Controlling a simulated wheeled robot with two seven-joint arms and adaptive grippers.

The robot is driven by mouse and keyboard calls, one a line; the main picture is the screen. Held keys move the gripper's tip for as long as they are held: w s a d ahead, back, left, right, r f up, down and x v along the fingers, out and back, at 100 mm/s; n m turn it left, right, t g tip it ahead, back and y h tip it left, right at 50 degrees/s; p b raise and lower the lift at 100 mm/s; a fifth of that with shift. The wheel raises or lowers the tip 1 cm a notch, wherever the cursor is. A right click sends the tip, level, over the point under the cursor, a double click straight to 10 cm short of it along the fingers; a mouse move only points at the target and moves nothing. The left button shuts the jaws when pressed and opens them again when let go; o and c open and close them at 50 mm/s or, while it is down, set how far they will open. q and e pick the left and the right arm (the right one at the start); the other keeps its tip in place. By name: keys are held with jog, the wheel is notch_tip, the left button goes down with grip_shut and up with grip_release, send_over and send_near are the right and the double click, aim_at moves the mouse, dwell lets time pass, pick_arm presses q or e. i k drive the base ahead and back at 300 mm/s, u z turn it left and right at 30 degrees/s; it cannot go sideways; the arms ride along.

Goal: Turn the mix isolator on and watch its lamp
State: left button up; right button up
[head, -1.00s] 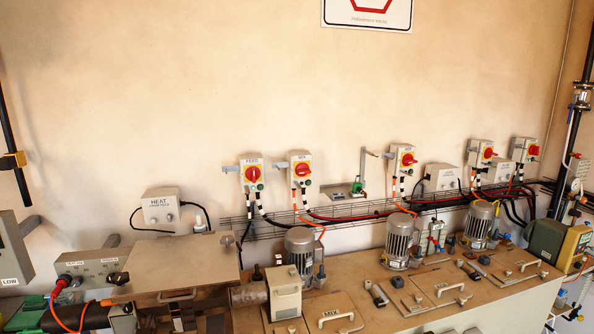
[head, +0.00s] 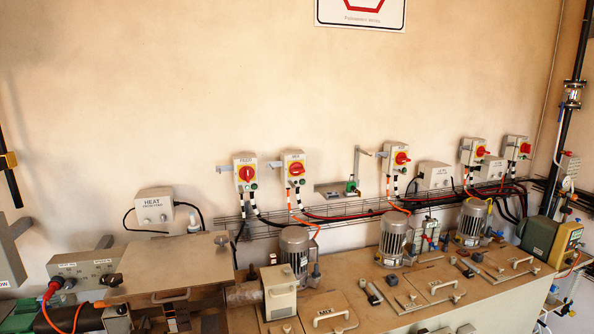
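Neither of my grippers is in view, and nothing touches the mix isolator.
More isolators (head: 397,158) hang to the right above a wire cable tray (head: 345,222). Below stands a bench with motors (head: 394,236) and handled lids (head: 327,312). A heat box (head: 154,208) and a flat raised cover (head: 170,262) are at the left.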

aim_at(296, 168)
jog(key=z, duration=1.75)
jog(key=i, duration=1.6)
jog(key=u, duration=2.8)
